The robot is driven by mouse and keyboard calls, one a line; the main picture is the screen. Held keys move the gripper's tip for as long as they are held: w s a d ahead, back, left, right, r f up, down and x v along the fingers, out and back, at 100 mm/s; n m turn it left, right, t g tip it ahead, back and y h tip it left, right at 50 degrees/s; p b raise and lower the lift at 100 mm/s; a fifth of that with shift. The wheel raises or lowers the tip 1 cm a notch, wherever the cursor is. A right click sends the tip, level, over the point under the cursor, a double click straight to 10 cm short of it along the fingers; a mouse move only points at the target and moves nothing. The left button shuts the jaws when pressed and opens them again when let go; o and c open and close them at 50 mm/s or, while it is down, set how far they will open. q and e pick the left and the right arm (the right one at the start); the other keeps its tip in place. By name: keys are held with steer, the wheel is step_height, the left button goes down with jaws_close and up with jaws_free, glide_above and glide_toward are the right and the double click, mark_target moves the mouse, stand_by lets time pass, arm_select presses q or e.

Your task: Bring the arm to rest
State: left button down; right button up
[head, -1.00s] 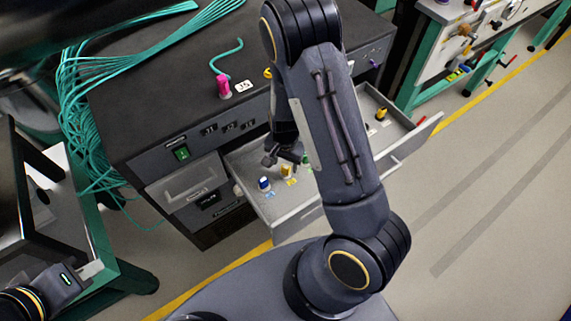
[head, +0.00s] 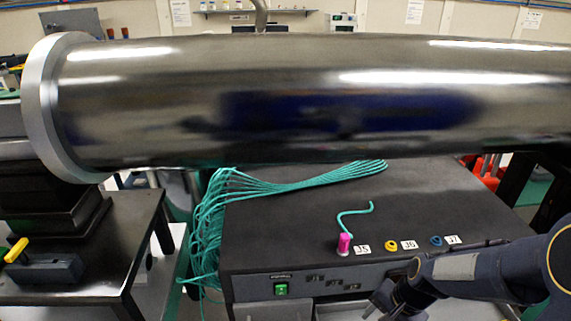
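My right arm (head: 490,272) comes in from the lower right, in front of the dark cabinet. Its gripper (head: 382,300) is a dark shape at the bottom edge, near the cabinet's front. Its fingers are too small and dark to tell open from shut. My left arm and gripper are not in view.
A large shiny metal pipe (head: 300,100) spans the upper view. The cabinet (head: 290,225) carries a magenta plug (head: 344,243) with a teal cable, a yellow ring (head: 391,245) and a blue ring (head: 436,240). Teal cables (head: 207,235) hang at its left, beside a black table (head: 100,235).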

steer(key=s+a+r+n+t+y+p, duration=0.1)
steer(key=s+r+n+t, duration=0.3)
steer(key=s+r, duration=1)
step_height(320, 180, up, 4)
steer(key=n+p, duration=0.1)
steer(key=n, duration=0.2)
steer(key=shift+s+a+f+n, duration=0.25)
steer(key=shift+s+n, duration=0.1)
steer(key=shift+n, duration=0.05)
steer(key=shift+c, duration=0.3)
